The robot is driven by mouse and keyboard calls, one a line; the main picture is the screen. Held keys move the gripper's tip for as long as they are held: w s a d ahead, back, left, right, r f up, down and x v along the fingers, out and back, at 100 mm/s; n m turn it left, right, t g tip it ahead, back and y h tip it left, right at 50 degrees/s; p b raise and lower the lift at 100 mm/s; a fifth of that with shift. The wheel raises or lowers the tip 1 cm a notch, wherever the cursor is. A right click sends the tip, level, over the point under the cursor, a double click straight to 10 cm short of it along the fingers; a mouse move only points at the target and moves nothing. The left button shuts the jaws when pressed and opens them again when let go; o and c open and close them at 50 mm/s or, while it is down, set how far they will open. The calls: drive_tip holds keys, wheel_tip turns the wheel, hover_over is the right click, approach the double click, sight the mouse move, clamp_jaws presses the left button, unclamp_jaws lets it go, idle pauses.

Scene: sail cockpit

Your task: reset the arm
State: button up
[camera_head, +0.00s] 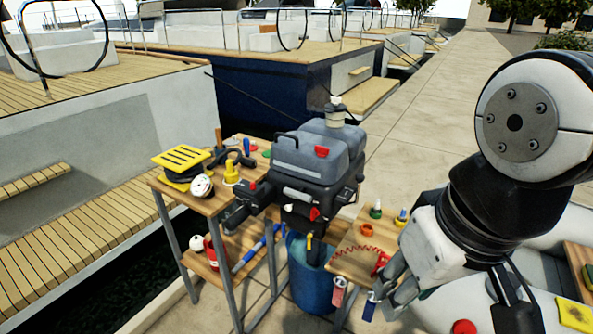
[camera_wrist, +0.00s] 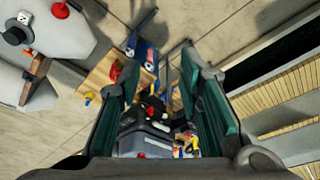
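My arm comes in from the right in the head view. My gripper (camera_head: 386,297) hangs low at the right, close to the right end of the wooden bench (camera_head: 350,263). In the wrist view my gripper (camera_wrist: 160,75) shows two fingers with green inner pads, spread wide apart, with nothing held between them. The dark grey outboard motor (camera_head: 310,165) stands to the left of my arm, and it also shows between the fingers, farther off, in the wrist view (camera_wrist: 145,140).
A red can (camera_head: 339,292) and a blue can (camera_head: 369,306) are by the bench edge near my gripper. A blue bin (camera_head: 309,285) stands under the motor. A left bench (camera_head: 205,203) carries tools. Boats line the dock; pavement behind is clear.

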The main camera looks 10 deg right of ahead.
idle(0.3)
wheel_tip(320, 180, up, 6)
drive_tip(key=t+p, duration=0.1)
drive_tip(key=p, duration=0.3)
drive_tip(key=shift+p, duration=0.4)
drive_tip(key=shift+s, duration=0.1)
